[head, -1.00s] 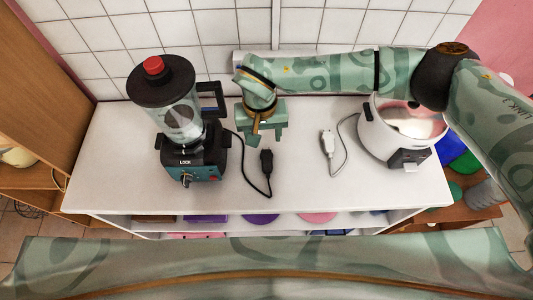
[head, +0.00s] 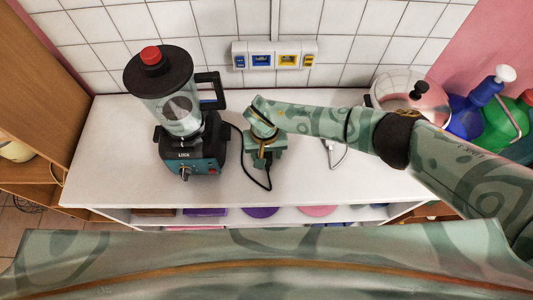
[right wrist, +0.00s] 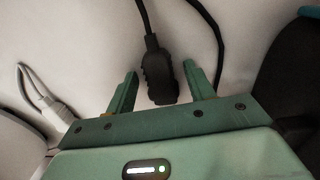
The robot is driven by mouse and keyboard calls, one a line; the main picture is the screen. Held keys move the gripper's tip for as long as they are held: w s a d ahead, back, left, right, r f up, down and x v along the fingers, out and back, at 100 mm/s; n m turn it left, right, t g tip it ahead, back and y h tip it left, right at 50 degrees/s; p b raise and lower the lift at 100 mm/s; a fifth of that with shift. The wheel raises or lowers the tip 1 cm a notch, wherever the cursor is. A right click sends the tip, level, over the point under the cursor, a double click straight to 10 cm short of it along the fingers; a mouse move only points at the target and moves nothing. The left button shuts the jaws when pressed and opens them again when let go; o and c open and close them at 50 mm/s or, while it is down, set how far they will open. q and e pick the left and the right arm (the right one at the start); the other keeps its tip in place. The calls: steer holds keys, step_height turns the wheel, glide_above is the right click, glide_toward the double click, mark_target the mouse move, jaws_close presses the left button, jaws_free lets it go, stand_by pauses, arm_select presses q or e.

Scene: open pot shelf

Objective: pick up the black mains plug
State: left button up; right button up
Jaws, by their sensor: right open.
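The black mains plug (right wrist: 160,82) shows in the right wrist view, with its cord running up and away from it. My right gripper (right wrist: 160,70) is open, with one finger on each side of the plug. In the head view my right gripper (head: 266,157) is over the worktop, right of the blender, and hides the plug. Part of the black cord (head: 262,183) curves out in front of it. My left gripper is not in view.
The blender (head: 184,157) stands close left of my right gripper. A white plug (head: 329,146) with its cord lies to the right, partly behind my arm. The lidded pot (head: 410,92) stands farther right. A socket strip (head: 275,55) is on the tiled wall.

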mark_target(267, 153)
jaws_close()
steer(key=shift+r, duration=0.1)
step_height(267, 153, up, 3)
steer(key=shift+w, duration=0.15)
steer(key=s+r+p, duration=0.1)
steer(key=s+r, duration=0.9)
steer(key=s, duration=0.4)
steer(key=shift+s+a, duration=0.15)
steer(key=shift+p, duration=0.3)
